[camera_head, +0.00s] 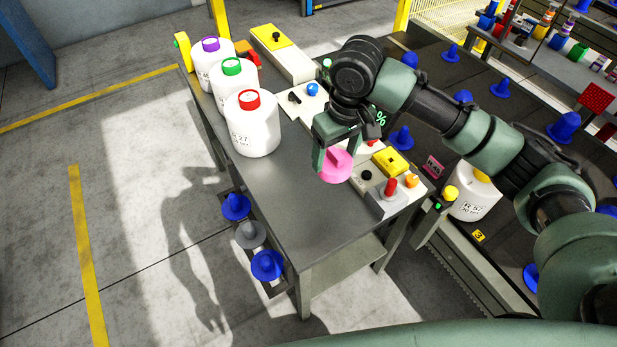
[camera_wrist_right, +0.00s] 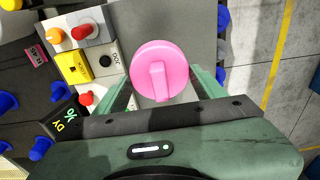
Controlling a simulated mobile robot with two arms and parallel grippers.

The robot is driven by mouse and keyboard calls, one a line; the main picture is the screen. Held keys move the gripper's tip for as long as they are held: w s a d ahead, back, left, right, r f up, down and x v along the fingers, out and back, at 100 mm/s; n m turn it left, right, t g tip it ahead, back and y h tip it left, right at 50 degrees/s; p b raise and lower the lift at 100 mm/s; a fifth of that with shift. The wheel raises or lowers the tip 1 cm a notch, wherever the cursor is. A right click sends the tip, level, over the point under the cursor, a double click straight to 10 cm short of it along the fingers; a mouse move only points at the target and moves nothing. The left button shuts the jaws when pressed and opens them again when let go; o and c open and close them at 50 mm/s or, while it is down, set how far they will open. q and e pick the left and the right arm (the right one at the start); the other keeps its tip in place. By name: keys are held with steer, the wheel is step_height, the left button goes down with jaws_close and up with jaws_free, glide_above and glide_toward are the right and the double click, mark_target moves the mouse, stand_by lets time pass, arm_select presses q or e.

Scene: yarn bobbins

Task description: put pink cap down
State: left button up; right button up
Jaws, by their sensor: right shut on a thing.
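The pink cap (camera_head: 336,165) is a round disc with a raised bar across its top. My right gripper (camera_head: 333,147) is shut on it, over the right part of the grey table (camera_head: 290,205). In the right wrist view the pink cap (camera_wrist_right: 160,68) sits between the two fingers of my right gripper (camera_wrist_right: 163,92), with its bar facing the camera. I cannot tell whether the cap touches the table top or hangs just above it. My left gripper is not in view.
White bobbins with red (camera_head: 250,124), green (camera_head: 233,82) and purple (camera_head: 211,60) caps stand at the table's left. A control box with buttons (camera_head: 385,185) is right of the cap. The table's front middle is clear. Blue cones (camera_head: 236,206) hang at its side.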

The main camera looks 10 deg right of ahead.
step_height(320, 180, down, 19)
steer(key=shift+f+p, duration=0.15)
steer(key=shift+p, duration=0.5)
steer(key=shift+f, duration=0.1)
steer(key=o, duration=1.3)
step_height(320, 180, up, 12)
steer(key=s+b, duration=0.1)
steer(key=shift+s+d, duration=0.2)
steer(key=shift+d, duration=0.1)
